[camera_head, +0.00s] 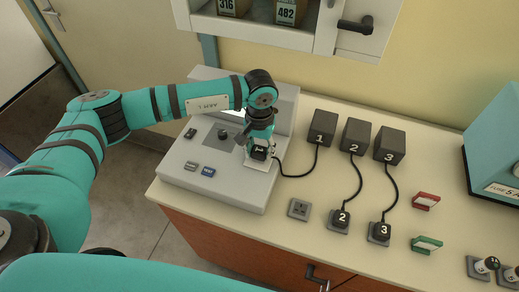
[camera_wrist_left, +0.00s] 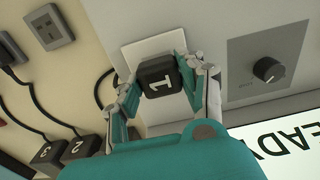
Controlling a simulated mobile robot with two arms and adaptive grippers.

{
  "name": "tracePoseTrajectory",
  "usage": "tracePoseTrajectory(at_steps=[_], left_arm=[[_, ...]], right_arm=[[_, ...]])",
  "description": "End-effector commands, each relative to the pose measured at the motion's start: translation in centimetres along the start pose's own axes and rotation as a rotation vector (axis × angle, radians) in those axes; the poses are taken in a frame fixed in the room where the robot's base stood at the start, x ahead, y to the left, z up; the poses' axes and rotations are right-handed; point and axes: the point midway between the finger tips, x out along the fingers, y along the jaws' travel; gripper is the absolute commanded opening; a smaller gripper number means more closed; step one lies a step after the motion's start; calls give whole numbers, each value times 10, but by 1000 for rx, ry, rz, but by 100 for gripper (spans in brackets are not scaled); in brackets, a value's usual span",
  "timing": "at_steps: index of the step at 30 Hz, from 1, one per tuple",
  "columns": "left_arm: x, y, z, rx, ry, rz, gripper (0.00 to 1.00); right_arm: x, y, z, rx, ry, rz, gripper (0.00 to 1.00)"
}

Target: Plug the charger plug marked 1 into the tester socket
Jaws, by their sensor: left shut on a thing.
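The black charger plug marked 1 (camera_wrist_left: 160,80) is between the fingers of my left gripper (camera_wrist_left: 162,85), which is shut on it. In the head view my left gripper (camera_head: 260,140) holds plug 1 (camera_head: 259,153) at the white socket plate (camera_head: 257,165) of the grey tester (camera_head: 225,188). The white plate also shows behind the plug in the left wrist view (camera_wrist_left: 134,55). The plug covers the socket holes, and I cannot tell whether it is fully seated. Its cable runs to the charger block marked 1 (camera_head: 322,127). My right gripper is not in view.
Charger blocks 2 (camera_head: 356,135) and 3 (camera_head: 389,144) stand on the counter, with plugs 2 (camera_head: 340,220) and 3 (camera_head: 379,233) in wall-type sockets in front. An empty grey socket (camera_head: 299,209) lies left of plug 2. A cabinet (camera_head: 330,30) hangs above.

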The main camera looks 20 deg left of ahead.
Motion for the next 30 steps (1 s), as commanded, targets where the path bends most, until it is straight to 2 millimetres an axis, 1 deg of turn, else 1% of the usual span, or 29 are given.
tracePoseTrajectory(at_steps=[5,18,30], left_arm=[[-1,0,0,0,0,0,0],[-1,0,0,0,1,0,0],[0,0,0,0,1,1,0]], right_arm=[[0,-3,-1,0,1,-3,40],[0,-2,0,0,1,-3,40],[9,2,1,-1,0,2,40]])
